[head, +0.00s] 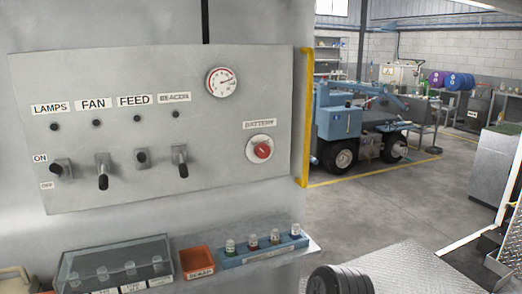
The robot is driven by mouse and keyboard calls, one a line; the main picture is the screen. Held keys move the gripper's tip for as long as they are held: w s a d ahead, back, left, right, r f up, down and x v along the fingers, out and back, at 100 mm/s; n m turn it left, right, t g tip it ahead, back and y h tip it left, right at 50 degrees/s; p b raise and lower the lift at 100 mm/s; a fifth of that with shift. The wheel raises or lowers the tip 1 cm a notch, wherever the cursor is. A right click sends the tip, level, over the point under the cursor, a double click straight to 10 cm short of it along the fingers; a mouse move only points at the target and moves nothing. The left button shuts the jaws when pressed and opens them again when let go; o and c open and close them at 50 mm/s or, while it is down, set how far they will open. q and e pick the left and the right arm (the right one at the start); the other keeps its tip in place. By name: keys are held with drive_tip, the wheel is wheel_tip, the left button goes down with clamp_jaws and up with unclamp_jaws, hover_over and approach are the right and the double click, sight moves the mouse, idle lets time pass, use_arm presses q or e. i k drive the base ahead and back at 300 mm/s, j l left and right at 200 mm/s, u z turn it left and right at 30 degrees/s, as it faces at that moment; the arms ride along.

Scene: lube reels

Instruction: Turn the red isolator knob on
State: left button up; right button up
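The red isolator knob (263,151) sits in a round pale plate at the right of the grey control panel (215,185), under a label reading BATTERY (260,125). The knob is small in the picture, and I cannot tell which setting it points to. Nothing touches it. Neither of my grippers shows in the head view.
Several toggle switches (102,170) line the panel's left, and a gauge (221,82) is at its top. A yellow rail (304,118) edges the panel's right. Below are a clear-lidded case (115,268), an orange bin (197,263) and a blue bottle rack (264,250).

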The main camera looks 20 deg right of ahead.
sight(262, 151)
drive_tip(key=i+l, duration=0.1)
drive_tip(key=l, duration=0.6)
drive_tip(key=i+l, duration=0.1)
drive_tip(key=l, duration=0.6)
drive_tip(key=i+l+u, duration=0.1)
drive_tip(key=l, duration=1.25)
drive_tip(key=i, duration=0.05)
